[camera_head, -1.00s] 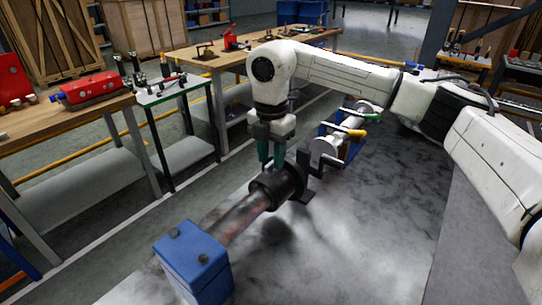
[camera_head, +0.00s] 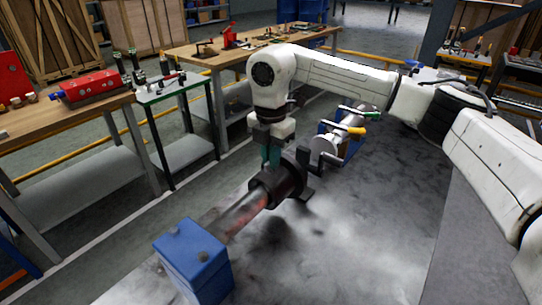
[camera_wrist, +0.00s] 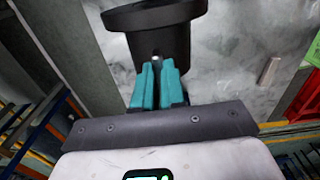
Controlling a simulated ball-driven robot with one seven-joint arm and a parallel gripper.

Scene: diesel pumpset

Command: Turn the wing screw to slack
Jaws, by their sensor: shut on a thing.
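My gripper (camera_head: 272,160) points down with its teal fingers on top of a black flanged collar (camera_head: 280,185) around a metal shaft (camera_head: 238,213). In the wrist view my gripper (camera_wrist: 158,72) is shut, its fingertips close together at the black collar (camera_wrist: 160,35). A small pale bit of the wing screw (camera_wrist: 156,57) shows between the fingertips. The rest of the wing screw is hidden by the fingers, so its angle cannot be told.
A blue block (camera_head: 194,260) holds the shaft's near end. A blue stand with a cylinder and yellow- and green-tipped handles (camera_head: 338,142) stands behind to the right. A bench with a red machine (camera_head: 90,86) is at left. The grey plate right of the collar is mostly clear.

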